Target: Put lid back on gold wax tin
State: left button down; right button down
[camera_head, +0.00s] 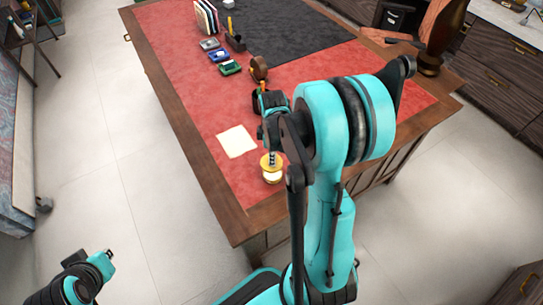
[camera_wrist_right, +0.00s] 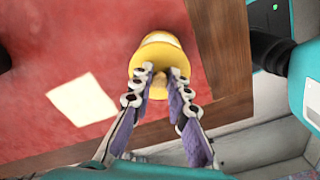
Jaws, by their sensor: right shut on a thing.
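The gold lid (camera_head: 267,160) is a round disc over the pale gold wax tin (camera_head: 272,178) near the front edge of the desk's red leather. In the right wrist view the lid (camera_wrist_right: 142,58) is large, and part of the tin (camera_wrist_right: 162,37) shows beyond its far rim. My right gripper (camera_head: 272,154) points down from above. Its fingertips (camera_wrist_right: 161,73) are shut on the lid's small knob. Whether the lid touches the tin I cannot tell. My left arm shows at the lower left, off the desk; its fingers are not visible.
A cream paper sheet (camera_head: 237,142) lies left of the tin. A tape dispenser (camera_head: 258,68), small coloured boxes (camera_head: 230,68) and a book holder (camera_head: 206,17) stand farther back. The wooden desk edge (camera_wrist_right: 225,60) is close to the tin. The red leather at left is clear.

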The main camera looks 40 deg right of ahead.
jog(key=shift+f+b, duration=2.25)
jog(key=shift+f, duration=0.65)
jog(key=shift+s+d, duration=0.1)
jog(key=shift+f+b, duration=0.15)
jog(key=shift+b, duration=0.25)
jog(key=c, duration=0.9)
grip_release()
